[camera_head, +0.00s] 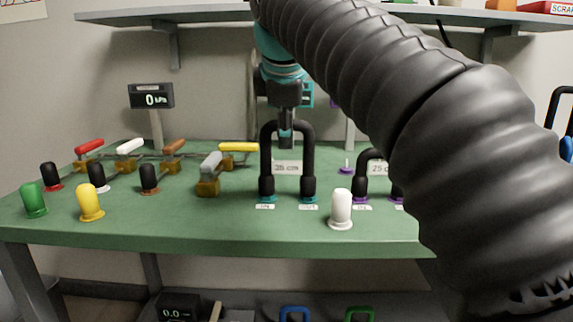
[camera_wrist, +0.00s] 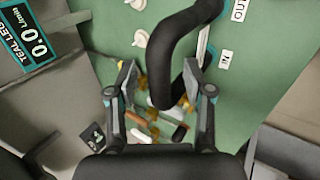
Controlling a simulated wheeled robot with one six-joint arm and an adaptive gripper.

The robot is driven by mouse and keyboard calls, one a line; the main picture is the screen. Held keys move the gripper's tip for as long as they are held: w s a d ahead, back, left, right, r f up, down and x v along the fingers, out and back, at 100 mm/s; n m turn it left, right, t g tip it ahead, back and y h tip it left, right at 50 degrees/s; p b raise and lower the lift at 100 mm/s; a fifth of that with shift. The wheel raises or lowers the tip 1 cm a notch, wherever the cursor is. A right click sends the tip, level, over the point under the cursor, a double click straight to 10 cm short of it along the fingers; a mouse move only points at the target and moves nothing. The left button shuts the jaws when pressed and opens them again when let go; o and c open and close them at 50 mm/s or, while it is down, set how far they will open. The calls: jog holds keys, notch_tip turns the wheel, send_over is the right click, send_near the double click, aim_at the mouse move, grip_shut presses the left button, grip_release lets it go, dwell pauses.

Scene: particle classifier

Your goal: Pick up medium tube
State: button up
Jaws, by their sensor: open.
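A tall black arched tube (camera_head: 307,160) stands upright on the green bench, its two ends in teal fittings. A label between its legs seems to read 35 cm. My gripper (camera_head: 286,130) points down at the top of this arch in the head view. In the wrist view the black tube (camera_wrist: 183,30) curves between the fingers of my open gripper (camera_wrist: 160,75). I cannot tell whether either finger touches it. A lower black tube (camera_head: 372,155) with a 25 cm label stands to the right, partly hidden by my arm. Neither label says medium.
Valves with coloured handles (camera_head: 238,147) stand left on the green bench (camera_head: 150,232). Green (camera_head: 34,197), yellow (camera_head: 90,201) and white (camera_head: 341,206) capped fittings stand near the front edge. A display (camera_head: 151,96) stands behind; a shelf (camera_head: 190,17) runs above.

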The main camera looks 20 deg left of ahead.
grip_shut()
jog(key=shift+r, duration=0.15)
